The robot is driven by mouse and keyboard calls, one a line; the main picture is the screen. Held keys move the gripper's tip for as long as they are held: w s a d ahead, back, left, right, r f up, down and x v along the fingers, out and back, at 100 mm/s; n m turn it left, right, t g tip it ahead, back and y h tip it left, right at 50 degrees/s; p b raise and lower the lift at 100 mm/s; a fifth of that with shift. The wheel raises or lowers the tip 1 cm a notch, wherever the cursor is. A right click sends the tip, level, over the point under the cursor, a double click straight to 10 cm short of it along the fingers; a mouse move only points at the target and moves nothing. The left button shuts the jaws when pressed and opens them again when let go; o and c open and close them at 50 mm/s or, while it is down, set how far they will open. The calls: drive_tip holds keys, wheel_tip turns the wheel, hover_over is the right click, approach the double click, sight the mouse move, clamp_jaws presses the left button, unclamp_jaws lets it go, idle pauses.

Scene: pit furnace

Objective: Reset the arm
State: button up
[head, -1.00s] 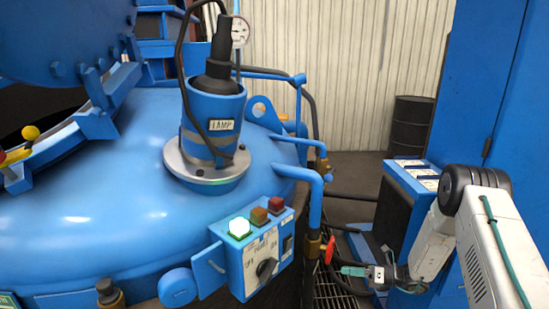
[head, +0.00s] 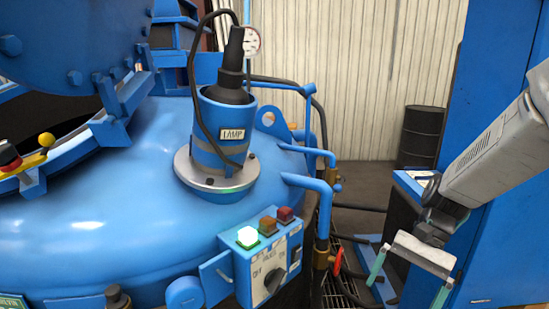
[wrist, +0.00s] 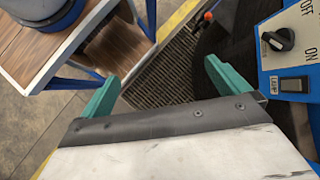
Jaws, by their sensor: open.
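My gripper (head: 405,286) is at the lower right of the head view, its two teal fingers spread apart and pointing down. Nothing is between the fingers. In the wrist view my gripper (wrist: 160,85) is also open and empty, above a dark floor grating (wrist: 165,75). The white arm comes in from the right edge of the head view. It stands to the right of the furnace's control box (head: 265,262), clear of it.
The blue furnace lid (head: 110,220) carries a lamp housing (head: 222,135). The control box has a lit green button (head: 247,237) and a black knob (wrist: 278,40). A red-handled valve (head: 338,262) and pipes stand beside it. A blue cabinet (head: 490,60) is at right. A wooden-topped table (wrist: 70,40) shows.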

drive_tip(key=s+d+r+n+t+h, duration=0.1)
drive_tip(key=s+r+n+t+h, duration=0.4)
drive_tip(key=s+r, duration=0.6)
drive_tip(key=shift+s+d+r+n+t+h, duration=0.15)
drive_tip(key=shift+s+r+n+t+h, duration=0.25)
drive_tip(key=shift+s+n, duration=1.05)
drive_tip(key=shift+s+f+m, duration=0.1)
drive_tip(key=shift+s+m, duration=0.45)
